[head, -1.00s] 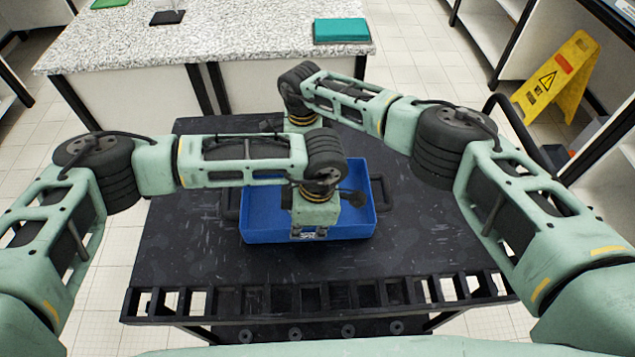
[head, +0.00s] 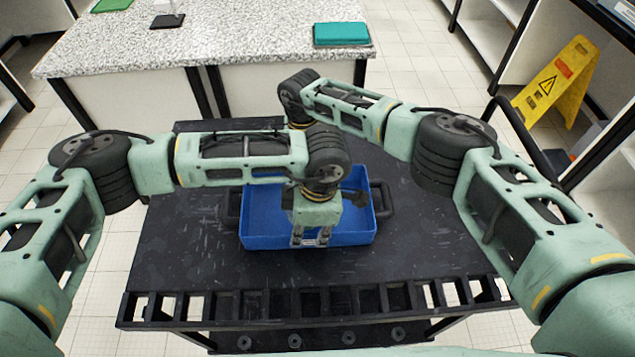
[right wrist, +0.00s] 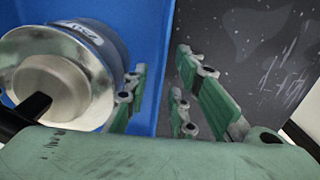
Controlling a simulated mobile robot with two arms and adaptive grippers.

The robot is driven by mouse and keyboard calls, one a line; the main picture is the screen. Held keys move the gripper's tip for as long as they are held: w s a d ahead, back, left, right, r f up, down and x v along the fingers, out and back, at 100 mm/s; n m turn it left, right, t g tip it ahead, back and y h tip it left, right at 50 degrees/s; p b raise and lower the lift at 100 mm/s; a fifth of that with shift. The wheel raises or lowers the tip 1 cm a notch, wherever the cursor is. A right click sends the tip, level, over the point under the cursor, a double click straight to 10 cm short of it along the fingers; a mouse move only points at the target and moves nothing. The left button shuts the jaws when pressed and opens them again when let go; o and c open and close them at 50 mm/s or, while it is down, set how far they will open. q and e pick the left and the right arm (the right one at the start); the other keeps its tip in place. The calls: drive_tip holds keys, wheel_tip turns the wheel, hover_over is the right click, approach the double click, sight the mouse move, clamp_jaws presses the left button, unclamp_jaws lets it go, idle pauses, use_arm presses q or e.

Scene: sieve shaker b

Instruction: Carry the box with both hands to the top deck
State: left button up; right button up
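The blue box (head: 258,239) sits on the dark deck (head: 190,265) of a cart. My left gripper (head: 311,240) points down at the box's front wall; its fingers overlap the wall, and whether they are closed on it cannot be told. My right gripper is hidden behind the left arm in the head view. In the right wrist view my right gripper (right wrist: 168,95) is open, with a finger on either side of a blue box wall (right wrist: 155,60). A round container with a silver end (right wrist: 62,75) lies inside the box in that view.
Dark handles (head: 383,199) stand at the box's sides. A slotted rail (head: 205,306) runs along the cart's front. A speckled bench (head: 230,40) with a teal item (head: 341,33) stands behind. A yellow warning sign (head: 556,80) and shelving are at right.

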drive_tip(key=shift+r, duration=0.1)
use_arm(q)
wheel_tip(320, 180, up, 10)
drive_tip(key=d, duration=0.1)
drive_tip(key=shift+f, duration=0.15)
use_arm(e)
wheel_tip(320, 180, up, 12)
use_arm(q)
drive_tip(key=shift+d, duration=0.15)
idle(0.4)
